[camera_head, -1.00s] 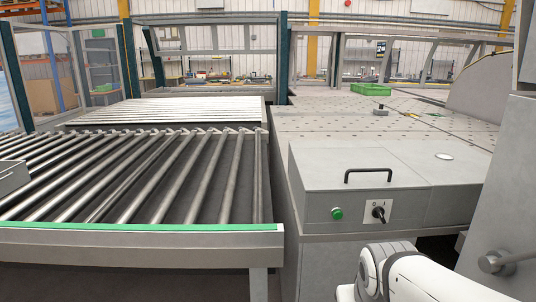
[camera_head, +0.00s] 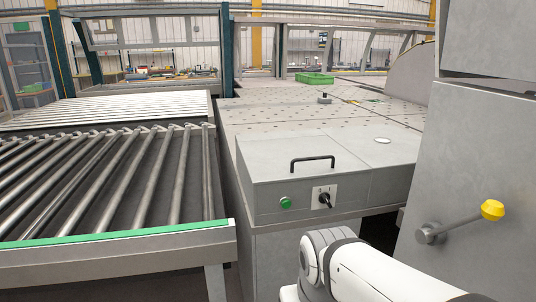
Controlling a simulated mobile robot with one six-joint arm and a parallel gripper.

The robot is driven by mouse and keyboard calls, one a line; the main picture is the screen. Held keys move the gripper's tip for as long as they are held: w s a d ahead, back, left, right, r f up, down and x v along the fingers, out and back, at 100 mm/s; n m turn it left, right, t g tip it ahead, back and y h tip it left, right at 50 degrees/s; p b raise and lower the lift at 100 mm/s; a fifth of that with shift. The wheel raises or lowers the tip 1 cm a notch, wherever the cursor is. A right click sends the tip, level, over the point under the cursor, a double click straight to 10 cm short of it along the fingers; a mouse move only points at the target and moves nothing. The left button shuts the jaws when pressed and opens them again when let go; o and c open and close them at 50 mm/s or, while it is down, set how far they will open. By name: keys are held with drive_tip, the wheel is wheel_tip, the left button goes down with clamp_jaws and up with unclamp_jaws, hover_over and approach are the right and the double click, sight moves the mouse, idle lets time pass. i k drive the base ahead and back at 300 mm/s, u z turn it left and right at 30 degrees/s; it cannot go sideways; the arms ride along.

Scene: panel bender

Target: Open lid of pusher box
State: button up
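The pusher box (camera_head: 262,176) is a grey metal box at the near corner of the perforated table. Its lid looks shut, with a black bar handle (camera_head: 312,160) on top. A green button (camera_head: 286,203) and a black rotary switch (camera_head: 325,199) sit on its front face. My white arm shows at the bottom, in front of the box and below it. My gripper is out of view.
A roller conveyor (camera_head: 120,238) with a green-edged front rail lies to the left. A grey cabinet with a yellow-knobbed lever (camera_head: 492,210) stands close on the right. A green crate (camera_head: 315,79) sits far back on the perforated table (camera_head: 262,116).

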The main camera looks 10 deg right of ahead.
sight(266, 162)
drive_tip(key=z, duration=0.15)
drive_tip(key=i, duration=1.05)
drive_tip(key=z, duration=0.4)
